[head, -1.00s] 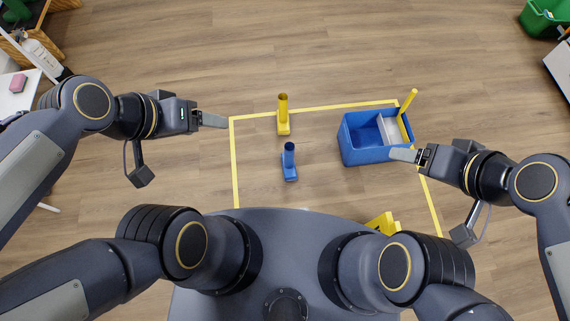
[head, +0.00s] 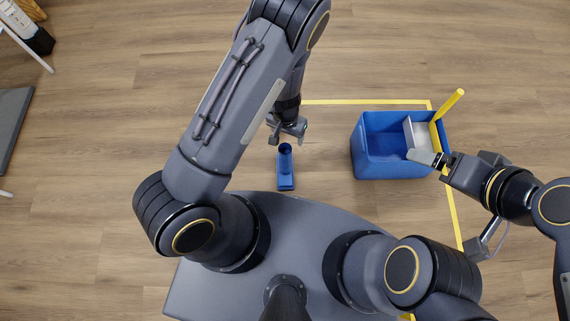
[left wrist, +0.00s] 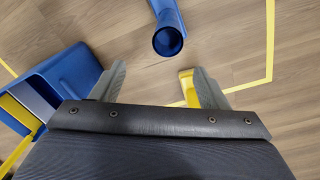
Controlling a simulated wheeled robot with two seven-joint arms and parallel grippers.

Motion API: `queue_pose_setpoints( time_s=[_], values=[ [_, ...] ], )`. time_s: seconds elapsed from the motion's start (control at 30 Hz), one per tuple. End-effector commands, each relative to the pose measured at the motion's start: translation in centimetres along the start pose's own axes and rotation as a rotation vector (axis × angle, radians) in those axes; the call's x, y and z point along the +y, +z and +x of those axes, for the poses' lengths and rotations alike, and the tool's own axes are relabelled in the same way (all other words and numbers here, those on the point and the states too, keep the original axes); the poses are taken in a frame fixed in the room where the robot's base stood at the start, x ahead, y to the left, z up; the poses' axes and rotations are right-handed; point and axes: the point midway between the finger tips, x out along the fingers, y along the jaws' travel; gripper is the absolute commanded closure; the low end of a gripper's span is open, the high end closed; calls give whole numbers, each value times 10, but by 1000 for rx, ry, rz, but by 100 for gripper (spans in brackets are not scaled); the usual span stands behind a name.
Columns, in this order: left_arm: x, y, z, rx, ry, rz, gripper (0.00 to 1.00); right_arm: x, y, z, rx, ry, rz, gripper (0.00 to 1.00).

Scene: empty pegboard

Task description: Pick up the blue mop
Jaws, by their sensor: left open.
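The blue mop (head: 286,178), a short piece with a round open top, stands on the wood floor just in front of my base in the head view. My left gripper (head: 288,130) is just beyond it, with the arm reaching over from the left. In the left wrist view the blue mop (left wrist: 168,36) shows its hollow round end beyond the two spread fingers, and the gripper (left wrist: 158,70) is open and empty, apart from the mop. My right gripper (head: 428,158) is by the blue bucket's near right side; its finger gap cannot be made out.
The blue bucket (head: 368,158) with a grey insert and a yellow handle (head: 450,104) stands to the right. Yellow floor tape (head: 345,102) edges the area. Floor between mop and bucket is clear.

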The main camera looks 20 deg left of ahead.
Motion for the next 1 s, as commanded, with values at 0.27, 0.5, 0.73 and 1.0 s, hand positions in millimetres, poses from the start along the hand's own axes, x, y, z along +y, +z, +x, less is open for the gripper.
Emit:
queue_pose_setpoints(
  time_s=[0.27, 0.5, 0.73, 1.0],
  values=[
    [-8, 5, 48, -12, -54, 34, 32, 7, 8, 16, 0, 0, 0, 6],
    [-10, 6, 80, -14, -53, 32, 32, 14, 15, 30, 0, 0, 0, 6],
    [-11, 7, 105, -13, -51, 32, 32, 18, 20, 40, 0, 0, 0, 6],
    [-11, 6, 106, -13, -51, 32, 32, 18, 20, 40, 0, 0, 0, 6]
  ],
)
